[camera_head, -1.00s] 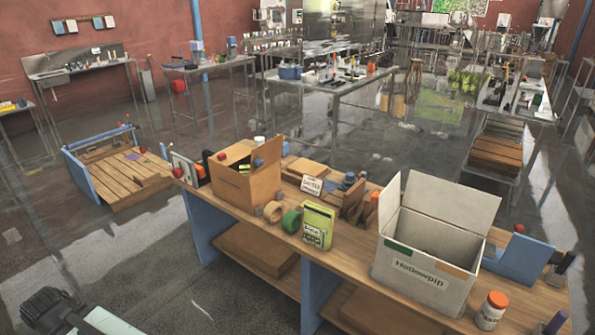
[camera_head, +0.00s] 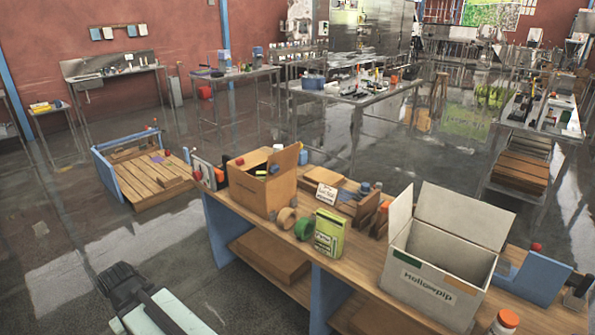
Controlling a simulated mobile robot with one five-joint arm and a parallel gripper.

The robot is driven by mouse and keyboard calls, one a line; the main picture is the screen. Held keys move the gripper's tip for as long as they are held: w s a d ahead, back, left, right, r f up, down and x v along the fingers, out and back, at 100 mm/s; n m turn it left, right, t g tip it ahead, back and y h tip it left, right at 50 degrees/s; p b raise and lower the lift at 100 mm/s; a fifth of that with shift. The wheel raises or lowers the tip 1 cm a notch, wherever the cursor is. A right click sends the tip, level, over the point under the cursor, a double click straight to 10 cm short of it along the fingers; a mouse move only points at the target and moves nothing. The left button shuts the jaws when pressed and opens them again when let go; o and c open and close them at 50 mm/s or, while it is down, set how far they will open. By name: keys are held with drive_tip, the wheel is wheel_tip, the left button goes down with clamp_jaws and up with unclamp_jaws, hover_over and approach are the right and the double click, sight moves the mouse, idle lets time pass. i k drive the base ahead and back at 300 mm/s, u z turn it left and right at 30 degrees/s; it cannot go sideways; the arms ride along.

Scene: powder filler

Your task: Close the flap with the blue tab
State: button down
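A white open box marked "Hollowpip" (camera_head: 425,285) stands on the right part of the wooden bench. Its pale flaps stand up at the back (camera_head: 465,212) and left, and green and orange patches mark its front edge. A smaller brown box (camera_head: 258,193) stands open to its left, with a brown flap raised on its right side. A small blue patch (camera_head: 275,168) shows at its opening; I cannot tell whether it is a tab on a flap. Part of my arm shows at the lower left, apart from both boxes. I cannot make out my gripper's fingers.
Between the boxes stand a green-yellow packet (camera_head: 329,232), tape rolls (camera_head: 304,229) and a small sign (camera_head: 327,193). A white jar with an orange lid (camera_head: 504,322) is at the lower right.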

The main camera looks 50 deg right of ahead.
sight(284, 161)
drive_tip(key=z, duration=0.2)
drive_tip(key=i, duration=1)
drive_tip(key=u, duration=0.05)
